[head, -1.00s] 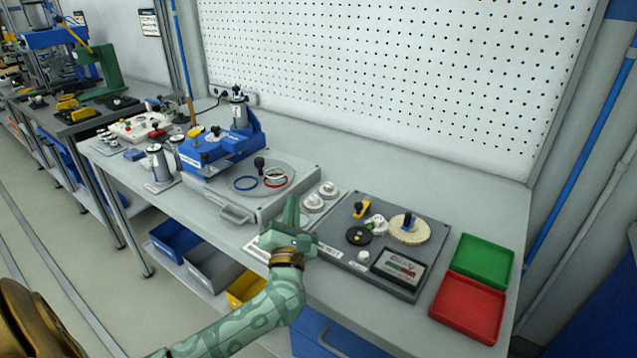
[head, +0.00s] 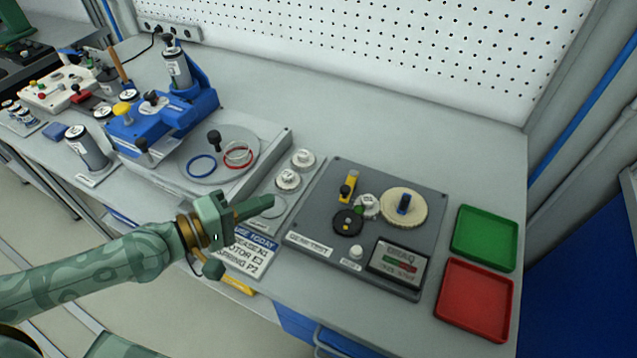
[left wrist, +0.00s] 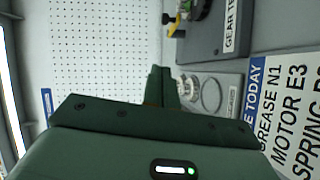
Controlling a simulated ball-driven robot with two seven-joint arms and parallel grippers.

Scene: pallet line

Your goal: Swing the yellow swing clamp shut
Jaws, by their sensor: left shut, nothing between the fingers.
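The yellow swing clamp (head: 349,184) with a black knob is on the upper left part of the grey gear test plate (head: 310,222). It lies beside a small white gear (head: 368,204) and above a black disc (head: 347,222); I cannot tell how far it is swung. In the left wrist view a yellow piece with a dark knob (left wrist: 174,24) shows at the top. My left gripper (head: 268,202) is shut and empty, left of the plate and apart from the clamp, fingers pointing right. Its fingers also show in the left wrist view (left wrist: 160,80). My right gripper is out of view.
A beige gear (head: 392,212) with a blue handle is right of the clamp. Green (head: 484,238) and red (head: 474,300) trays stand farther right. A blue fixture (head: 150,128) is at the left. The bench behind the plate is clear.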

